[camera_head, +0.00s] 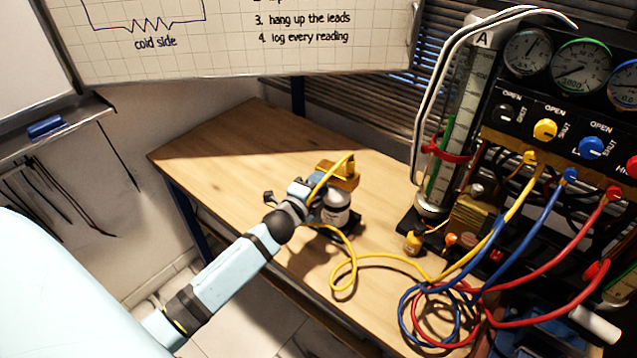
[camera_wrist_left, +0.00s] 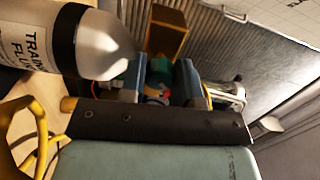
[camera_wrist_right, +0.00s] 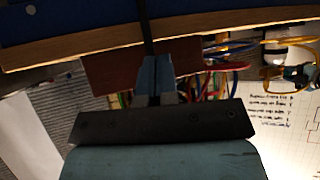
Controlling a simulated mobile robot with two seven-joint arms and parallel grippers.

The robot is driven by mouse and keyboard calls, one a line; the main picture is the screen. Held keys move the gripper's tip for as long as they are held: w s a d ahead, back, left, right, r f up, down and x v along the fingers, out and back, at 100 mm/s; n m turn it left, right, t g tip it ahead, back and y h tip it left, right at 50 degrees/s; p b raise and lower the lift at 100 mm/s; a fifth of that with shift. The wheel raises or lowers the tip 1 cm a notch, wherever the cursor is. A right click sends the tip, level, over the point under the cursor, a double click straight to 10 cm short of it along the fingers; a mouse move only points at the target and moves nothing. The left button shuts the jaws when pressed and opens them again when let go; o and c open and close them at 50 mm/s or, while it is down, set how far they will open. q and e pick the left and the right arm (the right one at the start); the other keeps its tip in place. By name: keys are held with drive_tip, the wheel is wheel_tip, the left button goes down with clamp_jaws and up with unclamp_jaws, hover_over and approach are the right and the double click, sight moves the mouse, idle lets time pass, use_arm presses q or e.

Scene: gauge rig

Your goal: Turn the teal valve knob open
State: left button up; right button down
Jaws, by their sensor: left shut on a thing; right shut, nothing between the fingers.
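The teal valve knob (camera_wrist_left: 160,68) shows in the left wrist view between the two fingers of my left gripper (camera_wrist_left: 160,80), which is shut on it. A brass block (camera_wrist_left: 167,28) lies just beyond the knob. In the head view my left gripper (camera_head: 306,190) reaches the brass block (camera_head: 342,174) above the table; the knob itself is hidden there. I cannot tell how far the knob is turned. My right gripper (camera_wrist_right: 155,80) is shut and empty in the right wrist view, and outside the head view.
A labelled pale bottle (camera_wrist_left: 95,45) is close beside my left gripper. A yellow hose (camera_head: 345,262) runs from the block across the wooden table (camera_head: 230,150). Blue and red hoses loop by the gauge panel (camera_head: 560,135). The table's left part is clear.

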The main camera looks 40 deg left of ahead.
use_arm(q)
drive_tip(key=n+p, duration=0.1)
drive_tip(key=n, duration=0.2)
drive_tip(key=shift+n, duration=0.4)
drive_tip(key=n+p, duration=0.1)
drive_tip(key=n, duration=0.3)
drive_tip(key=shift+p, duration=0.3)
drive_tip(key=o, duration=0.9)
drive_tip(key=s+b, duration=0.2)
drive_tip(key=s, duration=1.2)
drive_tip(key=shift+d, duration=0.15)
